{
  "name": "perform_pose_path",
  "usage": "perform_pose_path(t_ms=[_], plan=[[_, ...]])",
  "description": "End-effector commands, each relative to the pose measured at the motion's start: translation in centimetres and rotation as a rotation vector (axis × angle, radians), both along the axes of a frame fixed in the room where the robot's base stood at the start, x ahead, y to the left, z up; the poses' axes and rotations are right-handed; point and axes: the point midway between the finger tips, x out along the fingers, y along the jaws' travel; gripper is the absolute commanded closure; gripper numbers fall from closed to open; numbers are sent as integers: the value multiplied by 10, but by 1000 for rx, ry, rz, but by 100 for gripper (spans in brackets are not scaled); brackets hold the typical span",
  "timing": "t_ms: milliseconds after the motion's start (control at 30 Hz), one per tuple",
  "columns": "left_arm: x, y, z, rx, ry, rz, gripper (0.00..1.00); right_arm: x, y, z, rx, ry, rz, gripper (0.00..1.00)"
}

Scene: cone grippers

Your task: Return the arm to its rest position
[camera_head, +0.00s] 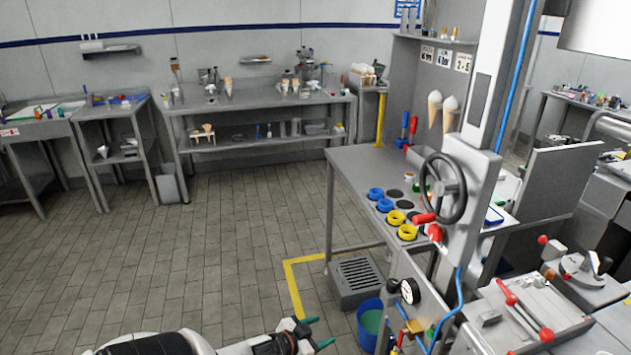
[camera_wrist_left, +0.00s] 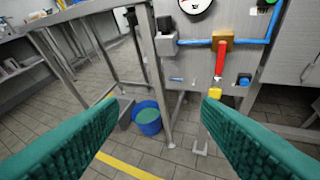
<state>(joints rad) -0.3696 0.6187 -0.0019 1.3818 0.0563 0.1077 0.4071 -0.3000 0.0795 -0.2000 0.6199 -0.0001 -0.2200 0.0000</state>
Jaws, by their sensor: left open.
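My left gripper (camera_head: 318,332) comes in at the bottom of the head view, low over the tiled floor. Its two green fingers stand apart. My left arm lies along the bottom edge of the head view, partly cut off. My right gripper does not show in either view.
A blue bucket (camera_head: 369,325) stands on the floor right of my left gripper, beside a machine with a gauge (camera_head: 409,291) and a handwheel (camera_head: 444,188). A steel table (camera_head: 350,165) holds blue and yellow rings. Open tiled floor (camera_head: 200,250) lies to the left.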

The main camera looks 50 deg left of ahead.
Motion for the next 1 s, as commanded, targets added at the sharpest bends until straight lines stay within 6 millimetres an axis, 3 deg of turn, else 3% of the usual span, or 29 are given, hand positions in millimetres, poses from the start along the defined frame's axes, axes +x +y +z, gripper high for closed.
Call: perform_pose_path(t_ms=[767, 867, 967, 1000], plan=[[-4, 0, -8, 1, 15, 7, 41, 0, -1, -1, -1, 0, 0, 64], [-12, -2, -24, 1, 47, 20, 41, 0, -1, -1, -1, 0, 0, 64], [-35, -9, -62, 2, 133, 49, 41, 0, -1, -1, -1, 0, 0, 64], [-48, -13, -84, 3, 182, 62, 41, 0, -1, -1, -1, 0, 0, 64]])
